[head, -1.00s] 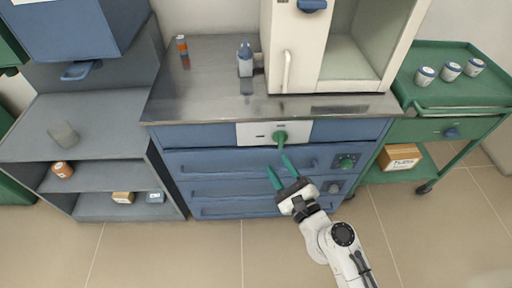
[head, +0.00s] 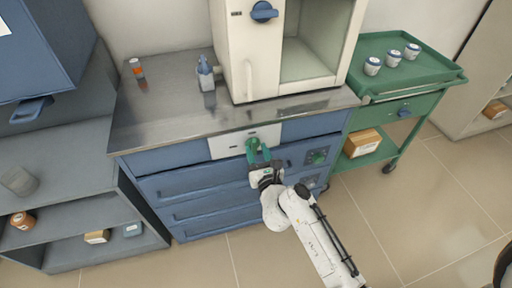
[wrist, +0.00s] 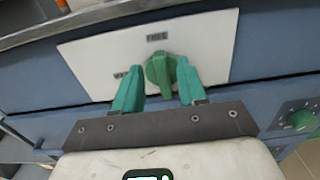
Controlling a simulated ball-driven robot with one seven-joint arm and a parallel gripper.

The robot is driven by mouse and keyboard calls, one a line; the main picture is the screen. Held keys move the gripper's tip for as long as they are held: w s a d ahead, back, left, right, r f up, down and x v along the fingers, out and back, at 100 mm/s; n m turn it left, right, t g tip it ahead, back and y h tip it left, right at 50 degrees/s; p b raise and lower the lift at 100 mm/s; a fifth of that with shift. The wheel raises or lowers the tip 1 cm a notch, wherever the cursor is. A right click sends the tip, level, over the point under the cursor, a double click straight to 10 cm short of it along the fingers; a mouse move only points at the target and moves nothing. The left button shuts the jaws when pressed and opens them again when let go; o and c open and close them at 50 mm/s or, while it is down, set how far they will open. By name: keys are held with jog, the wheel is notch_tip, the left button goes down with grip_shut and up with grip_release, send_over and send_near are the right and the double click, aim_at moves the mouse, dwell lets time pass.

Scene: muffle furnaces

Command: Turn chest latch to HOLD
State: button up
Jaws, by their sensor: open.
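The chest latch is a green knob (wrist: 160,71) on a white plate (wrist: 95,60) on the front of the blue drawer chest (head: 165,160). A label reading FREE sits above the knob in the wrist view; a second label at the left is mostly hidden behind a finger. The latch knob also shows in the head view (head: 252,147). My gripper (wrist: 158,82) is open, its green fingers on the left and right of the knob. The right finger is close to the knob; I cannot tell if it touches. In the head view my gripper (head: 260,160) reaches the plate from below right.
A second green dial (wrist: 302,120) is at the right on the chest front. A spray bottle (head: 206,74) and the open white furnace (head: 245,80) stand on the steel top. A green cart (head: 405,85) stands at the right. Floor in front is clear.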

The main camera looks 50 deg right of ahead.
jog(key=shift+x, duration=0.8)
grip_shut()
